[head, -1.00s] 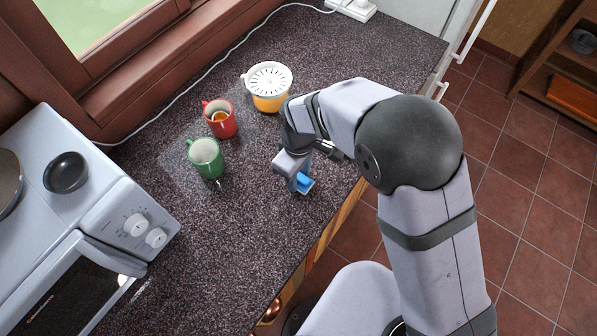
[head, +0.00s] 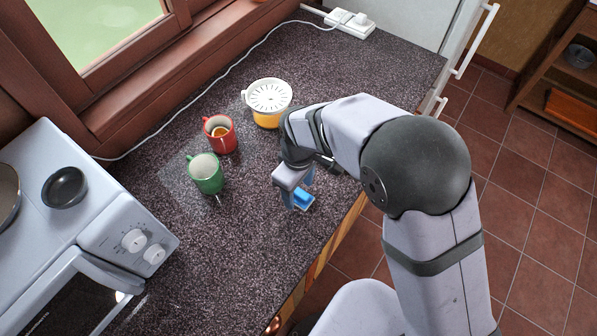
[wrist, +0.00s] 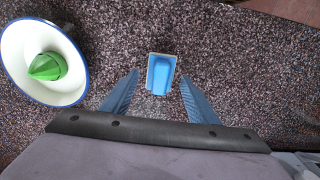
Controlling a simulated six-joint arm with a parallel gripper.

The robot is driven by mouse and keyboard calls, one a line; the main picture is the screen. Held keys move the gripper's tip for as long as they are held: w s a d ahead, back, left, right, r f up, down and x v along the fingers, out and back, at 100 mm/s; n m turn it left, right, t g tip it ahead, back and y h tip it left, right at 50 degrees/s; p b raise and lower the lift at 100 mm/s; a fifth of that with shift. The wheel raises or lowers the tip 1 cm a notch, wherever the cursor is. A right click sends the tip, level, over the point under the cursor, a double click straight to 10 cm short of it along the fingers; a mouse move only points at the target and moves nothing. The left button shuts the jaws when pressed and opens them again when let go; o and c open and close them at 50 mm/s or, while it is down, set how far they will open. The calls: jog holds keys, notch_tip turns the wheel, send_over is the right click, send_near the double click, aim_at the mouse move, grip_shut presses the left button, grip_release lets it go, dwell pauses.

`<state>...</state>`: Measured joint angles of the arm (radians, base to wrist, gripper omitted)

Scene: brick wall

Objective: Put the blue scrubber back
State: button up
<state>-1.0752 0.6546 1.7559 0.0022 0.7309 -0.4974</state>
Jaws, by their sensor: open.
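The blue scrubber (head: 303,198) lies on the dark speckled countertop near its front edge. In the wrist view the scrubber (wrist: 161,74) shows a blue handle on a pale base. It sits just ahead of and between my gripper's fingertips. My gripper (head: 296,198) is open, with its blue fingers apart and nothing between them; it also shows in the wrist view (wrist: 158,80). The fingers do not appear to touch the scrubber. Part of the scrubber is hidden by my gripper in the head view.
A green mug (head: 206,174), a red mug (head: 220,134) and a citrus juicer (head: 267,102) stand left of and beyond my gripper. A white bowl-like thing with a green cone (wrist: 47,66) shows at the wrist view's left. A toaster oven (head: 100,225) stands at left.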

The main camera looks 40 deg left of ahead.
aim_at(299, 191)
notch_tip(299, 191, up, 11)
jog(key=b, duration=0.3)
jog(key=w+d+f+m, duration=0.1)
jog(key=w+d+m, duration=0.35)
jog(key=d, duration=0.65)
jog(key=w+d+f+m, duration=0.1)
jog(key=w+d+m, duration=0.35)
jog(key=d, duration=0.55)
jog(key=s+d+f+m, duration=0.2)
jog(key=s+d+m, duration=0.2)
jog(key=d, duration=0.4)
jog(key=s+d+f+m, duration=0.2)
jog(key=d+m, duration=0.3)
jog(key=d, duration=0.4)
jog(key=shift+s+d, duration=0.3)
jog(key=shift+s, duration=0.6)
jog(key=shift+f, duration=0.1)
